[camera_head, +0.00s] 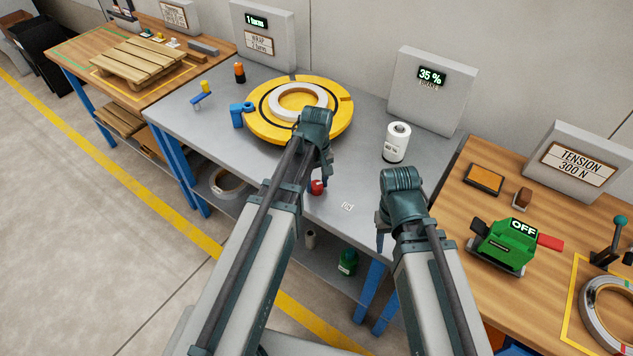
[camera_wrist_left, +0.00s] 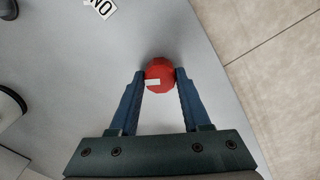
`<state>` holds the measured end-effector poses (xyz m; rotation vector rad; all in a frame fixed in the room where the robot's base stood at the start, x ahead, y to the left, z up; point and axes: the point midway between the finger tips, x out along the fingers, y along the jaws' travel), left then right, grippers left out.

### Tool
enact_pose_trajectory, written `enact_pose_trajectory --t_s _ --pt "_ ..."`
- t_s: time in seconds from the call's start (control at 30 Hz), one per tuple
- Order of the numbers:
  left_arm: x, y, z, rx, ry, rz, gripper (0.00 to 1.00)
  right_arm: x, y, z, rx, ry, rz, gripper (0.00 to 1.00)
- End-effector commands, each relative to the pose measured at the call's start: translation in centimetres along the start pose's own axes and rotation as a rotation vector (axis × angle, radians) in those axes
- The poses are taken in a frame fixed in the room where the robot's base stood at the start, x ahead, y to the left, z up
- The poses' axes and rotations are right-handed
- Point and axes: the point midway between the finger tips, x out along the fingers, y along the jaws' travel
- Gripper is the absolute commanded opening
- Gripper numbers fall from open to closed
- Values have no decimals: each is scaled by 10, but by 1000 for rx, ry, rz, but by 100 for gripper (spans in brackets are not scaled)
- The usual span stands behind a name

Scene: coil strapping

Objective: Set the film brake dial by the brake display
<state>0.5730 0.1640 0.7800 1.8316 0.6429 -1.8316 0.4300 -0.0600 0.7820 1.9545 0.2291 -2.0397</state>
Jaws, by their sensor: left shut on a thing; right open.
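The brake display (camera_head: 431,77) on the grey panel behind the metal table reads 35 %. A red round knob (camera_head: 316,188) stands near the table's front edge. In the left wrist view the red knob (camera_wrist_left: 159,76) bears a white mark on its face. My left gripper (camera_wrist_left: 160,80) is shut on the knob, one blue finger on each side. In the head view, my left wrist partly covers this spot. My right gripper (camera_head: 383,236) is open and empty near the table's front right corner.
A white film roll (camera_head: 397,142) stands below the display. A yellow ring turntable (camera_head: 255,127) with a pale coil (camera_head: 284,103) lies behind my left wrist. A small lettered label (camera_head: 347,206) lies right of the knob. A green tool (camera_head: 501,248) sits on the right bench.

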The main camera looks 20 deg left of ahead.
Motion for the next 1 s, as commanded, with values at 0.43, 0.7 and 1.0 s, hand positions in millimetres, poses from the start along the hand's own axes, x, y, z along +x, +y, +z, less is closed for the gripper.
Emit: enact_pose_trajectory --t_s 0.43,0.7,1.0 --pt "0 0 0 192 0 0 0 0 0 0 0 0 0 50" --pt "0 0 0 239 0 0 0 0 0 0 0 0 0 50" --pt "0 0 0 237 0 0 78 0 0 0 0 0 0 50"
